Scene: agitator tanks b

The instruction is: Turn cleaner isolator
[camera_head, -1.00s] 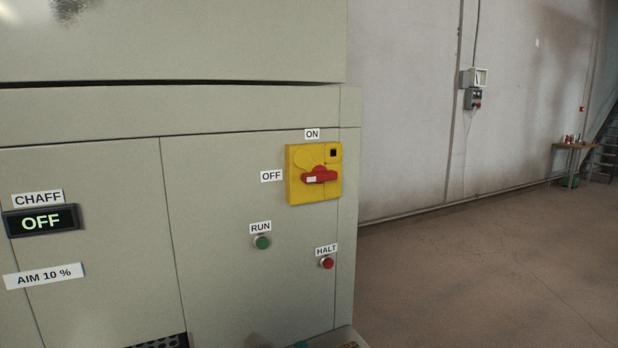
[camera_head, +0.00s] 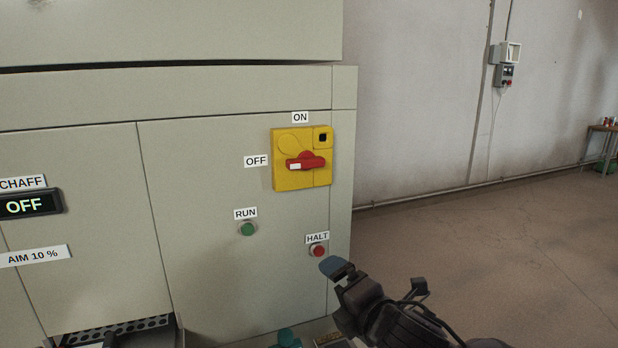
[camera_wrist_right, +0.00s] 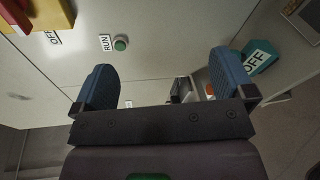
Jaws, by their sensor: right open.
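The cleaner isolator (camera_head: 286,180) is a yellow plate with a red rotary handle (camera_head: 309,162) on the grey cabinet. The handle lies about level, with its white-marked end toward the OFF label (camera_head: 256,161) at left. The ON label (camera_head: 300,118) is above the plate. My right gripper (camera_head: 376,278) is open and empty, below and right of the isolator, just below the HALT button in the picture. In the right wrist view, its two blue fingers are spread apart (camera_wrist_right: 165,85). Part of the isolator shows at that view's top left (camera_wrist_right: 45,14). My left gripper is not in view.
A green RUN button (camera_head: 248,229) and red HALT button (camera_head: 318,250) sit below the isolator. A display (camera_head: 28,205) at left reads OFF. A teal object (camera_head: 289,338) shows at the bottom edge. Open floor (camera_head: 500,250) lies to the right.

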